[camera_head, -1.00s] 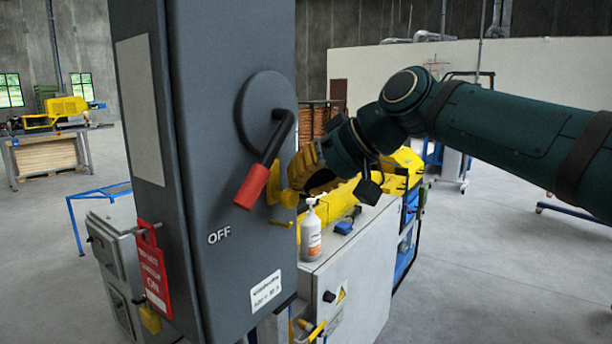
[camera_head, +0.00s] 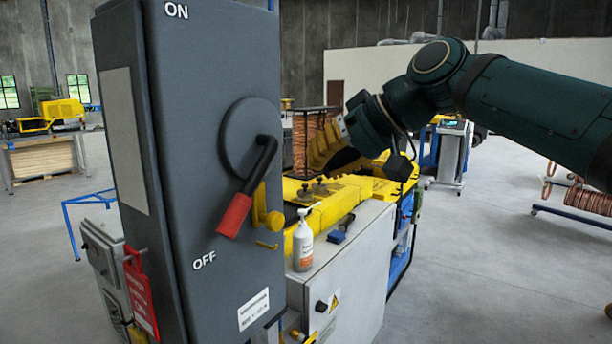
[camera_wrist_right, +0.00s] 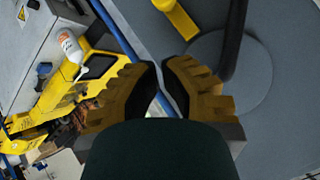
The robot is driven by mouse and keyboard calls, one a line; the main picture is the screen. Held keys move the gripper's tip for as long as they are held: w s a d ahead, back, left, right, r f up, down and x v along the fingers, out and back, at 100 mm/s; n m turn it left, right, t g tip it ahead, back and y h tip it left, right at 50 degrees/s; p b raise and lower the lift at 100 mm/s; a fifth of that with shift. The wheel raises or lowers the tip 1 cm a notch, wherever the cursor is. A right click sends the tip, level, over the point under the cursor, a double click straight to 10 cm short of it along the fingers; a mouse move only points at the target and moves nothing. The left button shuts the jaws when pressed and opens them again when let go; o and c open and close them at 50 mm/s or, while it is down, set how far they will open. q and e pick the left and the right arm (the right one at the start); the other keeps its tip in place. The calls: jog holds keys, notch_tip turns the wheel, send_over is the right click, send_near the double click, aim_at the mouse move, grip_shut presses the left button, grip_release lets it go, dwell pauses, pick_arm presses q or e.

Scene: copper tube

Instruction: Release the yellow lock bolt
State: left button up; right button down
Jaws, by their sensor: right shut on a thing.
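The yellow lock bolt (camera_head: 274,220) is on the right edge of the grey switch cabinet's front (camera_head: 185,140), beside the red-gripped lever (camera_head: 234,215), which points down toward OFF. Its yellow part also shows at the top of the right wrist view (camera_wrist_right: 178,17), beyond my fingertips. My right gripper (camera_head: 322,148) is up and to the right of the bolt, apart from it. In the wrist view its dark-padded fingertips (camera_wrist_right: 163,68) are close together; what they hold cannot be made out. My left gripper is not in view.
A red tag (camera_head: 140,290) hangs at the cabinet's left side. Open floor (camera_head: 480,270) lies farther right.

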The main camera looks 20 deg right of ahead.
jog(key=v, duration=0.4)
jog(key=shift+s+d+r, duration=0.1)
jog(key=shift+s+r, duration=0.15)
jog(key=shift+s, duration=0.05)
